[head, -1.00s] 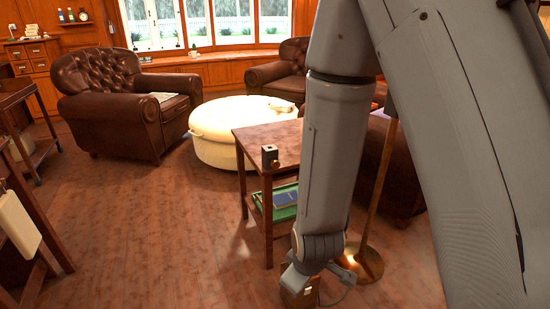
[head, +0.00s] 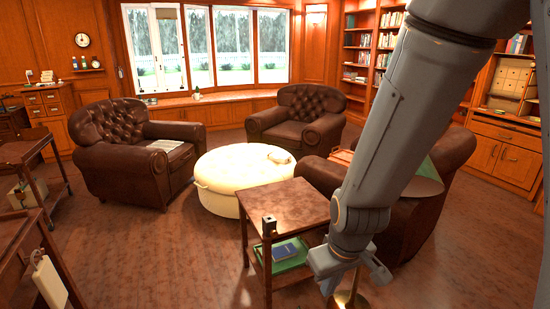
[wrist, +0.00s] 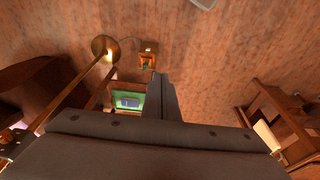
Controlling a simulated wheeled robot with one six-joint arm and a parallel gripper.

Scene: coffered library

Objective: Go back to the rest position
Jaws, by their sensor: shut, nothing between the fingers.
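My gripper (wrist: 162,80) shows in the wrist view as two dark fingers side by side, closed with nothing between them. In the head view my arm comes down from the upper right and ends in front of the small side table's right side. The fingertips are hard to make out there. The gripper hangs in the air, apart from the furniture as far as I can tell.
A brass lamp base (wrist: 104,46) and small wooden box (wrist: 148,60) stand nearby.

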